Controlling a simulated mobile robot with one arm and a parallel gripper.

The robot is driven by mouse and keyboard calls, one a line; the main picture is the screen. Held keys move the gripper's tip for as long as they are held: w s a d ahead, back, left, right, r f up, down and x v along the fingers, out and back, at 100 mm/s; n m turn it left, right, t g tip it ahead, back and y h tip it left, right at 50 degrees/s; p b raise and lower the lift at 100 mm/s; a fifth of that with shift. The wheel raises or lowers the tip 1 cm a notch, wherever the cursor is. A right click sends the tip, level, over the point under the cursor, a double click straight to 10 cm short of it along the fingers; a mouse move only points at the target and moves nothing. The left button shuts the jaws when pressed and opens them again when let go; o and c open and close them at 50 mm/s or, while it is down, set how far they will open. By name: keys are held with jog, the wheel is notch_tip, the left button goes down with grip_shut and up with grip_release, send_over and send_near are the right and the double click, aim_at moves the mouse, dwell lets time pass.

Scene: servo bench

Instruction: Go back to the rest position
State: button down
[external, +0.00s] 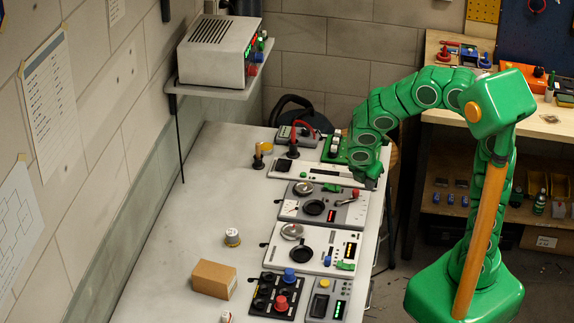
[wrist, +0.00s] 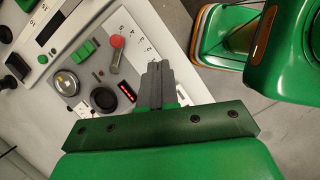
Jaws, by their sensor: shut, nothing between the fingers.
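My green arm rises from its base at the right of the external view and bends over the far right part of the bench. My gripper (external: 371,184) is above the right edge of the grey control panel (external: 288,207). In the wrist view my gripper (wrist: 155,68) has its dark fingers together, with nothing between them. Beyond the fingertips, the same panel shows a red-tipped lever (wrist: 117,48), a round black knob (wrist: 103,98), a gauge (wrist: 66,82) and a red display (wrist: 128,91). The fingers look apart from the panel, though the exact height is hard to tell.
More panels line the bench's right side, including a white one (external: 280,248) and a black one with red and blue buttons (external: 266,300). The bench's left side (external: 165,215) is mostly clear.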

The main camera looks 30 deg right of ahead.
jog(key=shift+s+r, duration=0.1)
jog(key=shift+r, duration=0.2)
dwell(0.4)
